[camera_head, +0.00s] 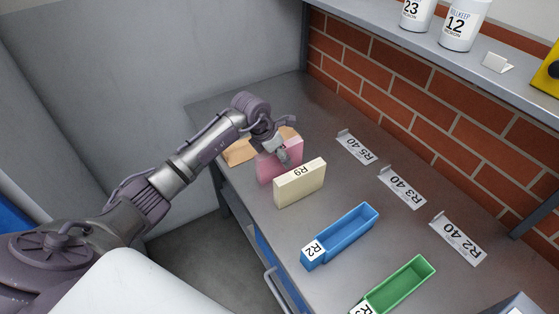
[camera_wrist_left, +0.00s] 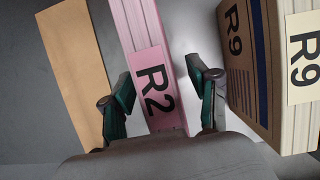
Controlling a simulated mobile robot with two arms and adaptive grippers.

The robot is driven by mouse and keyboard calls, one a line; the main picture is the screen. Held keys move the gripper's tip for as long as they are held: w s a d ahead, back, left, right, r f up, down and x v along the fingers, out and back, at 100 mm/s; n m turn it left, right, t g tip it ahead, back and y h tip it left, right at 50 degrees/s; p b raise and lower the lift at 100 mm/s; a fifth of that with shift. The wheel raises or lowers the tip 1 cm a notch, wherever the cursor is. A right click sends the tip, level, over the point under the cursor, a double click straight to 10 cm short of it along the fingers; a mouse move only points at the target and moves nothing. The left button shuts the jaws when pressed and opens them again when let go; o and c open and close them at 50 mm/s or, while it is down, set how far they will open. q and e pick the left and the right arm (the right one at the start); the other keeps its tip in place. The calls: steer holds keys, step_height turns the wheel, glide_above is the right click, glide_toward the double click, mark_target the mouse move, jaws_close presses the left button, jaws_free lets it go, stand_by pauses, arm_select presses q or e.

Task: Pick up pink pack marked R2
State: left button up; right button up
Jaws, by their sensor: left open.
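The pink pack marked R2 (camera_head: 273,165) stands on the grey worktop near its far left end. In the left wrist view the pink pack (camera_wrist_left: 148,60) shows its R2 label between the two fingers. My left gripper (camera_head: 283,155) is over the pink pack and partly covers it in the head view. In the left wrist view my left gripper (camera_wrist_left: 163,95) is open, with a finger on each side of the pack and a visible gap at the right finger. Whether the left finger touches the pack I cannot tell. My right gripper is not in view.
A cream pack marked R9 (camera_head: 300,184) stands close on the right, near my right finger in the wrist view. A brown pack (camera_wrist_left: 75,65) lies on the left. A blue tray marked R2 (camera_head: 345,232), a green tray (camera_head: 405,283) and price cards (camera_head: 401,187) are further right.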

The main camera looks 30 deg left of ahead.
arm_select(q)
steer(key=shift+f, duration=0.2)
steer(key=shift+c, duration=0.3)
steer(key=shift+r, duration=0.1)
jaws_close()
